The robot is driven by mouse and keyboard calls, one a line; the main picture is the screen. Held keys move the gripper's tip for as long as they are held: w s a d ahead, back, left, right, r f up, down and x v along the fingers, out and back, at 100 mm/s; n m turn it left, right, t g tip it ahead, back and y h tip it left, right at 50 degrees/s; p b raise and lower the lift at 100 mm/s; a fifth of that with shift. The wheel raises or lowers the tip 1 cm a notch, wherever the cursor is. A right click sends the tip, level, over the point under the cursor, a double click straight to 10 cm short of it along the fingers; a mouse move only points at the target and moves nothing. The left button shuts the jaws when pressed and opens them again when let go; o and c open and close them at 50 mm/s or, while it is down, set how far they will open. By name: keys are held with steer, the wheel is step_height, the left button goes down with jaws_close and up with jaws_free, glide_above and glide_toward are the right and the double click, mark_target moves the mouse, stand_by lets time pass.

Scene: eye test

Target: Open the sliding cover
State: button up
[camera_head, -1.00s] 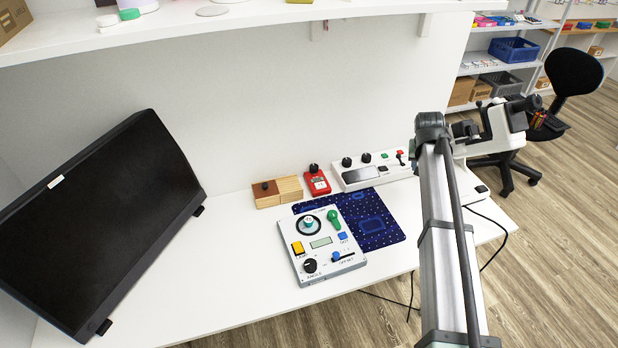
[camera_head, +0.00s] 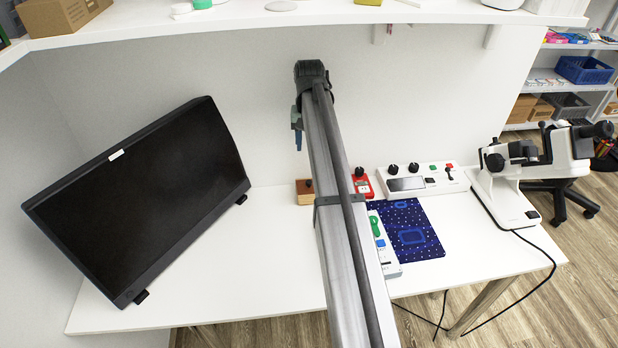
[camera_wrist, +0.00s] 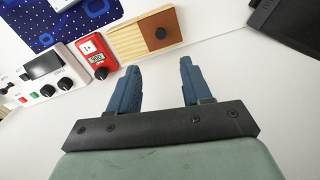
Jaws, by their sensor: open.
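The wooden box with the sliding cover shows in the wrist view as a light wood block (camera_wrist: 127,42) with a brown cover (camera_wrist: 163,22) at its right part. A dark round knob (camera_wrist: 160,33) stands on the cover. In the head view only the brown end (camera_head: 304,197) and its knob show; my arm hides the rest. My gripper (camera_wrist: 161,64) is open, with two blue fingers apart and nothing between them. The box lies beyond the fingertips, apart from them. In the head view the gripper (camera_head: 298,138) is partly hidden behind my arm and appears above the box.
A red meter (camera_wrist: 97,54) stands beside the box. A white control panel (camera_head: 430,182), a blue patterned mat (camera_head: 432,212) and a part-hidden white device (camera_head: 388,262) lie to its right. A black monitor (camera_head: 150,195) stands left. The white table (camera_head: 250,270) between is clear.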

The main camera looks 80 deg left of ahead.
mark_target(309, 181)
step_height(309, 181, down, 14)
steer(key=shift+r, duration=0.15)
stand_by(0.5)
jaws_close()
stand_by(0.4)
